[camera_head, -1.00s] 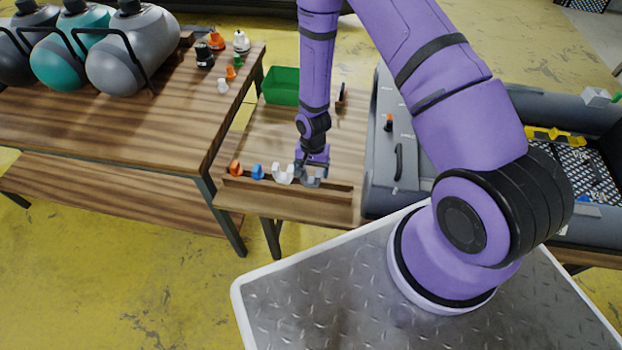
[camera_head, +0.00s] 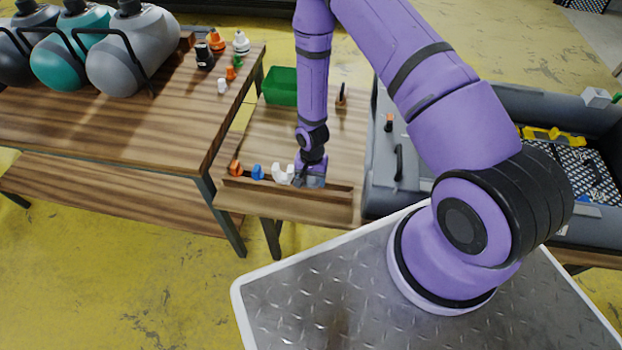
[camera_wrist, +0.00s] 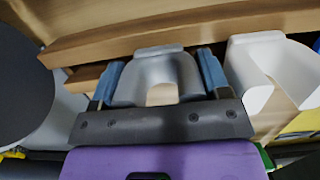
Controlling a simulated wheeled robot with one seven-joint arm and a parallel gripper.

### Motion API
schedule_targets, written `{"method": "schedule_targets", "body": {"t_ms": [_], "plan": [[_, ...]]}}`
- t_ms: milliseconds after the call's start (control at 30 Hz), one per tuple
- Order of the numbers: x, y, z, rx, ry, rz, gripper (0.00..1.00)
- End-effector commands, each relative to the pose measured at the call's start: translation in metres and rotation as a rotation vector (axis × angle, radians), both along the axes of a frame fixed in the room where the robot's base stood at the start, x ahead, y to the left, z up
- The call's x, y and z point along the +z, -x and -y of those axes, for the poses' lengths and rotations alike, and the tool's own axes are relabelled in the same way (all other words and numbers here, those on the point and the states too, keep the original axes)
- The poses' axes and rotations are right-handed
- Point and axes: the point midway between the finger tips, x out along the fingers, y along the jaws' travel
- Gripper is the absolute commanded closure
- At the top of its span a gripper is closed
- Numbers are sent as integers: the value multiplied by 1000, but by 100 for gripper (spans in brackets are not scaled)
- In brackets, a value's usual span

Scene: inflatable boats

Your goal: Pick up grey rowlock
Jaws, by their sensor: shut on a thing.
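The grey rowlock (camera_wrist: 155,75) sits between the two fingers of my gripper (camera_wrist: 158,80) in the wrist view, with a finger against each side. In the head view my gripper (camera_head: 309,182) is at the right end of a row of rowlocks on the wooden rack, and the grey rowlock (camera_head: 315,182) shows only in part below it. A white rowlock (camera_head: 283,174) stands just to the left; it also shows at the right of the wrist view (camera_wrist: 275,70). Whether the grey rowlock is clear of the rack cannot be told.
A blue rowlock (camera_head: 258,172) and an orange one (camera_head: 235,168) stand further left on the wooden rack (camera_head: 290,207). A green bin (camera_head: 281,86) is behind. A grey inflatable boat (camera_head: 385,165) lies close to the right.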

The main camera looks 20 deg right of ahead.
Motion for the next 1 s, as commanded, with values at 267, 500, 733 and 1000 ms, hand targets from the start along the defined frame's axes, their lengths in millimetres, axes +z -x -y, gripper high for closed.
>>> {"method": "schedule_targets", "body": {"t_ms": [267,500,733,1000], "plan": [[7,0,0,1,0,1,56],[33,-1,0,-1,0,3,56],[63,-1,0,0,-1,3,56],[91,-1,0,0,0,1,56]]}}
